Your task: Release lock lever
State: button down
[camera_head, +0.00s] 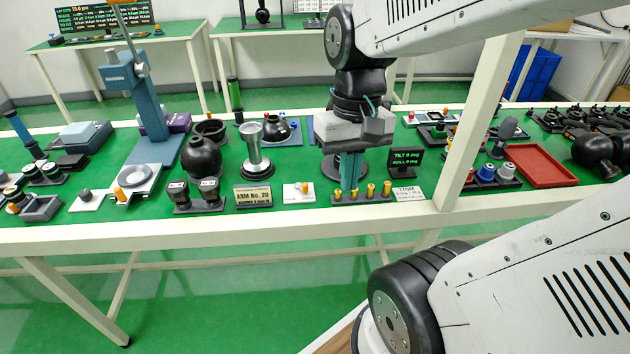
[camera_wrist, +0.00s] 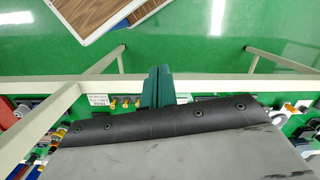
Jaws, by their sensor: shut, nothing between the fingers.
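My gripper (camera_head: 347,180) points down over the green bench, its teal fingers shut with nothing between them. The fingers also show in the wrist view (camera_wrist: 160,72). They are just behind or above a row of brass pegs (camera_head: 354,192); the exact gap cannot be told. No part is clearly marked as the lock lever. A small white plate with an orange knob (camera_head: 304,187) lies left of my gripper. A blue-grey stand (camera_head: 150,110) farther left has an orange knob (camera_head: 119,193) at its base. No contact with either knob is seen.
A black tilt display (camera_head: 404,160) stands close right of my gripper. A metal cup-shaped stand (camera_head: 256,150) and a black ball (camera_head: 201,156) stand to the left. A pale post (camera_head: 482,110) rises on the right. A red tray (camera_head: 541,165) lies beyond it.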

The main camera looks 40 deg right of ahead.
jog(key=w+d+f+m+t+y, duration=0.3)
jog(key=w+d+f+m, duration=0.5)
jog(key=d+m, duration=0.2)
jog(key=w+d+f+m+t+y, duration=0.3)
jog(key=w+d+f+m, duration=0.4)
jog(key=d+m, duration=0.3)
jog(key=shift+w+d+f+m, duration=0.15)
jog(key=shift+w+f+m, duration=0.3)
jog(key=shift+m, duration=0.35)
jog(key=shift+s+f, duration=0.1)
send_near(308, 190)
jog(key=f, duration=0.4)
jog(key=shift+d+f, duration=0.15)
jog(key=shift+d, duration=0.05)
jog(key=shift+w+a+f, duration=0.1)
jog(key=shift+w+a, duration=0.6)
jog(key=shift+a, duration=0.35)
jog(key=shift+w+a, duration=0.5)
jog(key=shift+a, duration=0.15)
